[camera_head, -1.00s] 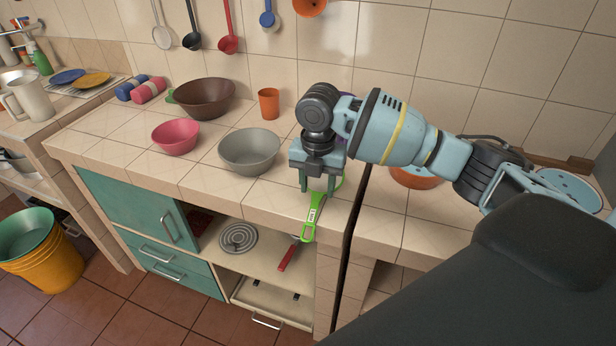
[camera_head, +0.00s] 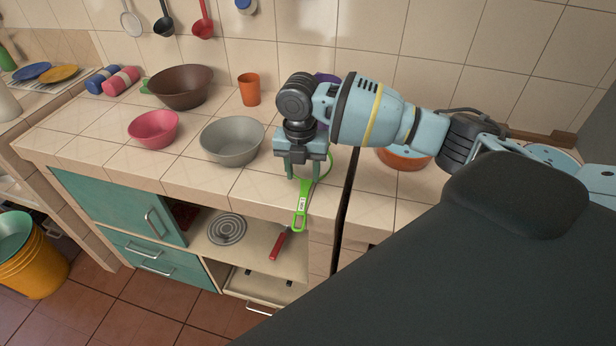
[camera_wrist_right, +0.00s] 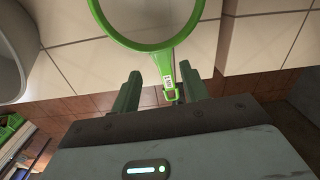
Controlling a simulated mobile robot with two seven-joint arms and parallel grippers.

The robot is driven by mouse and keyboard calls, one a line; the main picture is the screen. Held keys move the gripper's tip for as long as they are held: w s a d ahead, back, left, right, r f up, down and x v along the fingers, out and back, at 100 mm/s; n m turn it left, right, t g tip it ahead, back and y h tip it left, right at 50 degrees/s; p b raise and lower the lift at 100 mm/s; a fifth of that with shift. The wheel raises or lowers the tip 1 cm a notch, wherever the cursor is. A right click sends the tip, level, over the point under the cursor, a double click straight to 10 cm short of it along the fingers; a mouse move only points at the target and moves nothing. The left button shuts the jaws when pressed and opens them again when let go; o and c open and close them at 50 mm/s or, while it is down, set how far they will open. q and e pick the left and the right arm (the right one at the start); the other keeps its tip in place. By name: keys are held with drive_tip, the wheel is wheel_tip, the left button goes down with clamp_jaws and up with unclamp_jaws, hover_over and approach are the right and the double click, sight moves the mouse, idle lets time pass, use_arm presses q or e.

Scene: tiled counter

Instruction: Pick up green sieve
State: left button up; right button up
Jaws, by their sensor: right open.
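The green sieve (camera_head: 302,205) lies at the counter's right front edge, its handle sticking out past the edge toward me. In the head view my right gripper (camera_head: 303,176) covers part of its round rim. In the right wrist view the green sieve (camera_wrist_right: 168,47) shows a round ring at the top and a handle running down to a looped end. My right gripper (camera_wrist_right: 160,90) is open, with one finger on each side of the handle and gaps beside it. My left gripper is in neither view.
A grey bowl (camera_head: 232,141) stands just left of my right gripper. A pink bowl (camera_head: 154,130), a brown bowl (camera_head: 181,87) and an orange cup (camera_head: 249,89) stand farther left and back. An orange bowl (camera_head: 404,160) is to the right, past a dark gap in the counter.

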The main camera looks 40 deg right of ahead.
sight(305, 187)
drive_tip(key=f, duration=0.4)
drive_tip(key=shift+s+d, duration=0.15)
drive_tip(key=shift+d, duration=0.05)
drive_tip(key=shift+c, duration=0.3)
clamp_jaws()
